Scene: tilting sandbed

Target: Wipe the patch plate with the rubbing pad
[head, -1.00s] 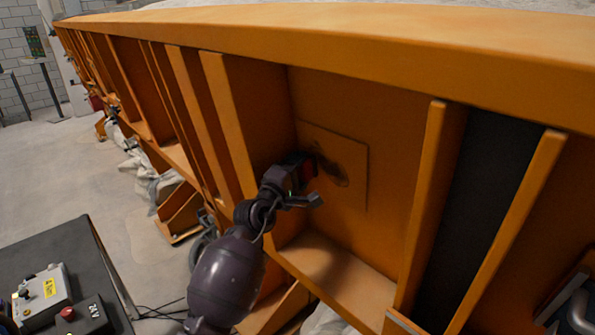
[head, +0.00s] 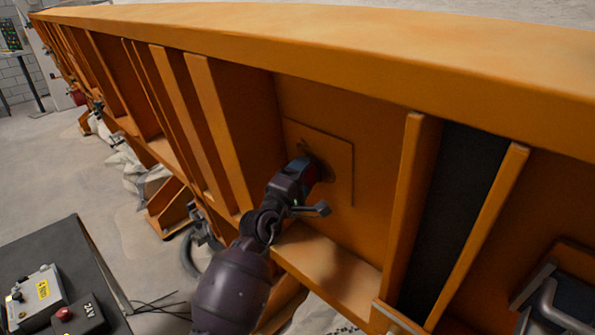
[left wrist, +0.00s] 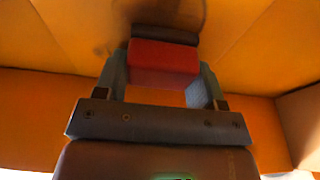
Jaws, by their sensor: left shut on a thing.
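The patch plate (head: 335,180) is a square orange plate on the orange side wall, between two upright ribs in the head view. A dark smudge shows on it, partly hidden by my gripper. My left gripper (head: 306,180) is in front of the plate. In the left wrist view my left gripper (left wrist: 163,80) is shut on the rubbing pad (left wrist: 163,57), a red block with a dark face. My right gripper is not in view.
Orange ribs (head: 408,205) stand on both sides of the bay, with a ledge (head: 325,258) below and a wide top flange (head: 330,45) above. A dark table (head: 60,260) with a control box (head: 38,297) is at lower left. Open floor lies left.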

